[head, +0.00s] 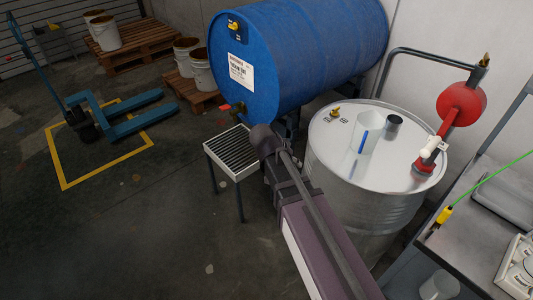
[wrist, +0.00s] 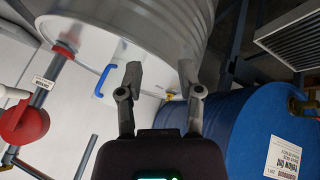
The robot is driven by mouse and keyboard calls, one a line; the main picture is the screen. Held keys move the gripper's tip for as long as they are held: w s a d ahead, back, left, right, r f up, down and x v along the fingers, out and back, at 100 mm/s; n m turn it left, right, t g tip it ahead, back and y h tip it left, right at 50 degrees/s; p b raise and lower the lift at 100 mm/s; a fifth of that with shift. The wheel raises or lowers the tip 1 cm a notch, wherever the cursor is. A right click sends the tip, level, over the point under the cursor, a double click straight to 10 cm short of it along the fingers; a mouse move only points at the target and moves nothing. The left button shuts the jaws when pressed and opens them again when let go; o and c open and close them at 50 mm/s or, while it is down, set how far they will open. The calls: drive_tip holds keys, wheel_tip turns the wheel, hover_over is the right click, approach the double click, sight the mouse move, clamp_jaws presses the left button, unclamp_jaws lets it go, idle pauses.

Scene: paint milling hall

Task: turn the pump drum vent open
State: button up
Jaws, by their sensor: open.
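The pump drum (head: 375,190) is a pale steel drum at the right of the head view; its body also fills the top of the wrist view (wrist: 150,25). A small brass vent (head: 335,112) stands near the left rim of its lid. In the wrist view a small brass fitting (wrist: 170,97), likely this vent, shows between the fingers, close to the right one. My gripper (wrist: 160,72) is open, with nothing held. Whether a finger touches the vent cannot be told. In the head view my arm shows left of the drum, but the fingers cannot be made out.
A white jug with a blue strip (head: 365,138), a dark cup (head: 393,124) and a red pump (head: 460,104) are on the lid. A blue drum (head: 290,50) lies behind. A slatted stand (head: 232,155) is left; a bench (head: 465,225) is right.

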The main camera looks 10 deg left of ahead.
drive_tip(key=s+d+f+n+g+y, duration=0.1)
drive_tip(key=s+d+y, duration=0.2)
drive_tip(key=d, duration=0.5)
drive_tip(key=s+d+f+n+g+y, duration=0.2)
drive_tip(key=s+d, duration=0.3)
drive_tip(key=d, duration=0.4)
drive_tip(key=shift+g+y, duration=0.3)
drive_tip(key=shift+y, duration=0.1)
drive_tip(key=shift+s+f, duration=0.15)
drive_tip(key=shift+s, duration=0.05)
